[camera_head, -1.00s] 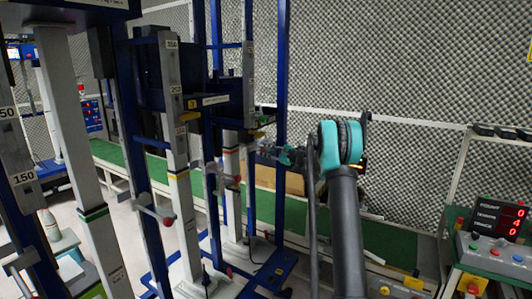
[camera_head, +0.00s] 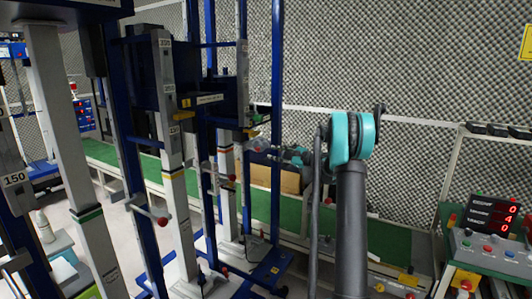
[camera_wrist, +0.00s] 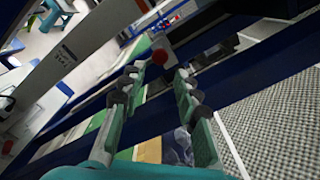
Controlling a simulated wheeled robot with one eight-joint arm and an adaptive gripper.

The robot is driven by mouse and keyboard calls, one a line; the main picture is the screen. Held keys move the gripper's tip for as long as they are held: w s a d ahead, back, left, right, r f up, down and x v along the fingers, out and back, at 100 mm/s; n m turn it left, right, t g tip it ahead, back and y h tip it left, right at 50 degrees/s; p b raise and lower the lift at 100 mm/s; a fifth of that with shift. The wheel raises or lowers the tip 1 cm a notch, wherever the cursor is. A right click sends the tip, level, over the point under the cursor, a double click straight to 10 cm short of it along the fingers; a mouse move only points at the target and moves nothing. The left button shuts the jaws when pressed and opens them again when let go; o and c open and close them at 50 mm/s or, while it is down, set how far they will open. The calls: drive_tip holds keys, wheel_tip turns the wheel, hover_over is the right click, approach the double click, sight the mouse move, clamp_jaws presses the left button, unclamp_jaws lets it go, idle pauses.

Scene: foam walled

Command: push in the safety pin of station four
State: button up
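My gripper (camera_wrist: 160,84) is open in the wrist view, with its two teal and grey fingers spread apart. A round red knob (camera_wrist: 159,57) lies just beyond the fingertips, roughly between them, and nothing is held. It sits by a blue frame bar; I cannot tell whether a finger touches it. In the head view my gripper (camera_head: 258,145) is small and dark, beside the rearmost visible station column (camera_head: 227,190). A yellow part (camera_head: 251,132) shows just above it. The station number and the pin itself are not readable there.
Blue upright posts (camera_head: 277,120) stand close to my arm. Nearer columns carry handles with red knobs (camera_head: 162,221). A control box with a red display (camera_head: 492,215) stands at the right. A cardboard box (camera_head: 288,180) lies behind my arm.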

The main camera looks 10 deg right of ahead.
drive_tip(key=shift+v, duration=1.25)
drive_tip(key=s+a+f+n+g+h, duration=0.2)
drive_tip(key=s+a+f+n, duration=0.1)
drive_tip(key=s, duration=0.5)
drive_tip(key=s+a+f+n+g+h, duration=0.1)
drive_tip(key=s+a+f+n+h, duration=0.15)
drive_tip(key=s, duration=0.55)
drive_tip(key=s+a+f+n+g+h, duration=0.2)
drive_tip(key=s+a+n, duration=0.1)
drive_tip(key=s, duration=0.5)
drive_tip(key=s+d+f+n+h, duration=0.2)
drive_tip(key=s+f, duration=0.2)
drive_tip(key=s, duration=0.5)
drive_tip(key=s+d+f+n+g+h, duration=0.1)
drive_tip(key=s+d+f+n+h, duration=0.2)
drive_tip(key=s, duration=0.7)
drive_tip(key=s+d+f+n+h, duration=0.2)
drive_tip(key=s+f, duration=0.4)
drive_tip(key=s, duration=0.4)
drive_tip(key=shift+s+d+n+h, duration=0.25)
drive_tip(key=shift+d+n+h, duration=0.1)
drive_tip(key=shift+d+h, duration=0.3)
drive_tip(key=shift+d, duration=0.1)
